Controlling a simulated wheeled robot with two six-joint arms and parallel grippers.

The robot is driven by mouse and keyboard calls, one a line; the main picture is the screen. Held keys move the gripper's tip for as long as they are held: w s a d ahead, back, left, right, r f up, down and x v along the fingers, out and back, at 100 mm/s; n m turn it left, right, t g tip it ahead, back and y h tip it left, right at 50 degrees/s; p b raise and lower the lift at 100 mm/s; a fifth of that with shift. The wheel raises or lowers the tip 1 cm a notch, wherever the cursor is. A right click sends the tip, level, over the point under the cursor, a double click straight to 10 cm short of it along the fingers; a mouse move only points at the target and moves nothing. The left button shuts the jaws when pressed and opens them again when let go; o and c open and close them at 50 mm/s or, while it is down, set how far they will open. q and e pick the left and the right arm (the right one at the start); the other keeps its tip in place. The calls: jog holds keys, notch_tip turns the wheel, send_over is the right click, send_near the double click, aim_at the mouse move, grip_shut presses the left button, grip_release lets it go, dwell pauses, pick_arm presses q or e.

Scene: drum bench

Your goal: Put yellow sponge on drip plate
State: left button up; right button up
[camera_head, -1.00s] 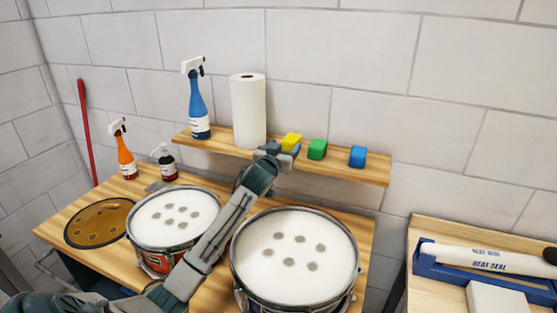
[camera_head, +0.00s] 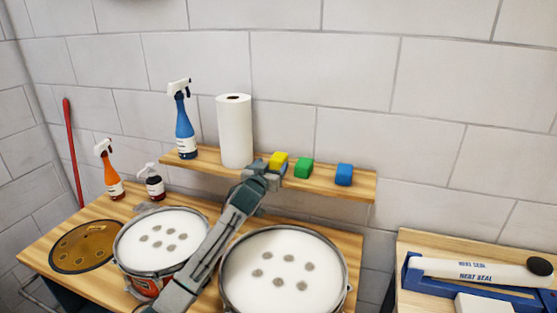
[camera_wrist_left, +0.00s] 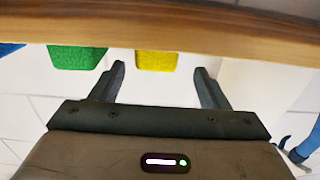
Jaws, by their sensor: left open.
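The yellow sponge (camera_head: 279,159) sits on the wooden wall shelf, left of the green sponge. My left gripper (camera_head: 268,169) is open at the shelf's front edge, just in front of the yellow sponge. In the left wrist view the yellow sponge (camera_wrist_left: 157,60) shows between the two spread fingers (camera_wrist_left: 159,78), beyond their tips; no grip on it shows. A small flat grey plate (camera_head: 148,207) lies on the bench by the dark spray bottle, partly hidden; I cannot tell for sure that it is the drip plate. My right gripper is not in view.
The shelf (camera_head: 325,184) also holds a paper roll (camera_head: 235,130), a blue spray bottle (camera_head: 185,132), a green sponge (camera_head: 303,168) and a blue sponge (camera_head: 344,174). Two white drums (camera_head: 284,268) and an amber disc (camera_head: 85,247) stand below. Orange (camera_head: 110,172) and dark (camera_head: 154,183) bottles stand left.

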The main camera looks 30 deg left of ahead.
aim_at(278, 158)
pick_arm(q)
jog(key=shift+w+a+r+p, duration=0.1)
jog(key=shift+w+r+p, duration=0.1)
jog(key=shift+w+p, duration=0.25)
jog(key=p+x, duration=0.1)
jog(key=x, duration=0.1)
jog(key=p+x, duration=0.2)
jog(key=shift+d, duration=0.25)
jog(key=shift+w+a+f, duration=0.1)
jog(key=shift+w, duration=0.2)
jog(key=c, duration=1.1)
